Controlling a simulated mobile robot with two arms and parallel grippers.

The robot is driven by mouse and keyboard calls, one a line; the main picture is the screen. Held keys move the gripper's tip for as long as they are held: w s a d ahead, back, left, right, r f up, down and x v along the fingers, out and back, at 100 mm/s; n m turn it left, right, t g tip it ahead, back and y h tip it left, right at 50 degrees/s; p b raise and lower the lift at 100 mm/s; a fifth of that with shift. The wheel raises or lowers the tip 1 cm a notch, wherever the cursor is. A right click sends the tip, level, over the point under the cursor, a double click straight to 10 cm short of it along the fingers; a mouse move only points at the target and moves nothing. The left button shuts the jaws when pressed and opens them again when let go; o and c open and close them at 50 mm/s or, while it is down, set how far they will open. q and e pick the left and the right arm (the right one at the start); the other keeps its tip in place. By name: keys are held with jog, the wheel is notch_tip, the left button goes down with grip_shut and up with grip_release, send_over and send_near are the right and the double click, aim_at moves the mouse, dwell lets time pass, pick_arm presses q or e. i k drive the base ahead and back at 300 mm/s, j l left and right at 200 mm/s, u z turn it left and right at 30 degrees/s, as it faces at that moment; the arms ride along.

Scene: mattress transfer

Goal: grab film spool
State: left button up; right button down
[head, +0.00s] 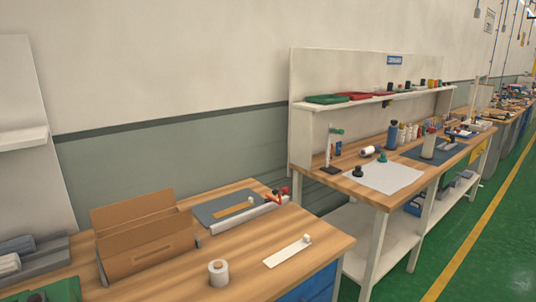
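A white roll with a hole in its top, which looks like the film spool (218,274), stands upright near the front edge of the near wooden bench (180,285). It stands apart from the other things, to the right of the cardboard box. Neither of my grippers is in the head view, and nothing touches the roll.
An open cardboard box (147,247) stands left of the roll. A white strip with a small roll (288,252) lies to its right. A grey mat (226,207) and a metal bar (238,217) lie behind. Green floor (480,240) is clear at right.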

aim_at(219, 268)
jog(key=i+l+u, duration=0.5)
jog(key=i+l, duration=0.15)
jog(key=l, duration=0.15)
jog(key=i+l+u, duration=0.25)
jog(key=l, duration=0.2)
